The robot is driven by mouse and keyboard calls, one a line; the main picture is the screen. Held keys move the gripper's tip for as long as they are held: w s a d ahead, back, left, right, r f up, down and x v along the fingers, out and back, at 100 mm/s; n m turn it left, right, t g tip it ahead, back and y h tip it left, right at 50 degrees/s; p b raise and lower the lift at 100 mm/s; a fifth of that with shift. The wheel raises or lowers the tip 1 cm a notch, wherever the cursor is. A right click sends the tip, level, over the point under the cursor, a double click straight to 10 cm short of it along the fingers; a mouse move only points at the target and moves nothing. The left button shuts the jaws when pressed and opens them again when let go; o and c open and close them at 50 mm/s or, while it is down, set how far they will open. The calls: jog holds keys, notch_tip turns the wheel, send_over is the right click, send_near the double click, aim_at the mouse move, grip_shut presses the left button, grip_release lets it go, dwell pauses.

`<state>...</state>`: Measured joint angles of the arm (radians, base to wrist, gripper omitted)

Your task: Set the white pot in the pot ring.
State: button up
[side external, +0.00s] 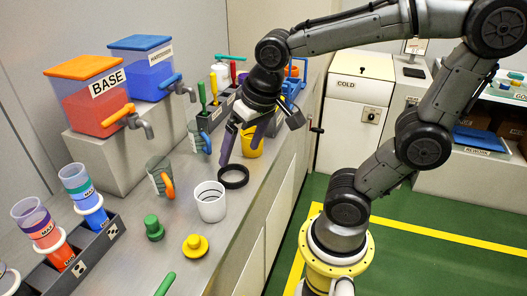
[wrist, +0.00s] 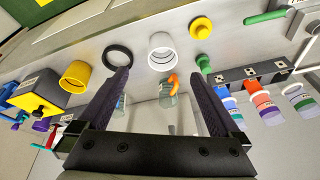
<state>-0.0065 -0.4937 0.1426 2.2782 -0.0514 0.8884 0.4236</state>
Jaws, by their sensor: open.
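The white pot (side external: 212,212) stands upright and open-topped on the grey bench. It also shows in the wrist view (wrist: 161,57), at the upper middle. A black ring (side external: 233,187), which looks like the pot ring, lies flat and empty on the bench just behind the pot. In the wrist view the black ring (wrist: 106,52) is left of the pot, apart from it. My gripper (side external: 240,156) is open and empty above the bench, behind the ring. In the wrist view its dark fingers (wrist: 160,78) are spread wide, with the left fingertip overlapping the ring's lower edge in the picture.
A yellow pot (side external: 252,146) stands beyond my fingers. Two clear cups (side external: 158,170) are left of the ring. A green knob (side external: 154,228) and a yellow knob (side external: 195,247) are in front of the white pot. A dark rack (side external: 92,250) holds coloured tubes. Dispensers (side external: 97,110) line the wall.

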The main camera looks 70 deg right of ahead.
jog(key=s+n+t, duration=0.1)
jog(key=s+n, duration=0.3)
jog(key=s, duration=0.2)
jog(key=shift+s+a+r+t, duration=0.25)
jog(key=shift+a+r+t, duration=0.1)
jog(key=shift+r+t, duration=0.05)
jog(key=shift+n, duration=0.3)
